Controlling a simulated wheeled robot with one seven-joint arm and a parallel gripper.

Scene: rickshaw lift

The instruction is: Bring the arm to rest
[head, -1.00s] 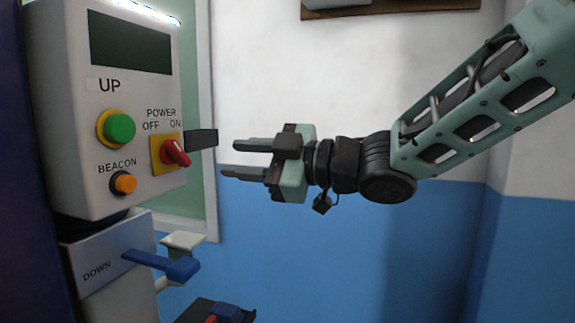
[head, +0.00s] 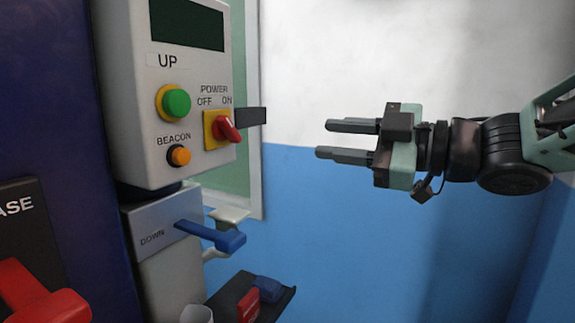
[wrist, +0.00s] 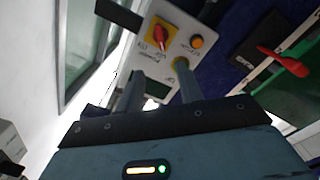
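My gripper (head: 345,142) is at the right in the head view, held level in free air with its fingers pointing left. The fingers are apart and nothing is between them. The control box (head: 140,75) stands at the left, clear of the fingers. It has a green UP button (head: 176,103), a red power switch (head: 229,130) and an orange beacon button (head: 180,156). In the wrist view, the two fingers (wrist: 157,88) are apart, with the red switch (wrist: 158,33) beyond them.
A blue DOWN lever (head: 215,236) sticks out below the box. A red handle (head: 40,295) is on a dark blue panel at the lower left. A small dark tray (head: 277,303) holds red and blue items. A blue and white wall (head: 350,215) lies behind.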

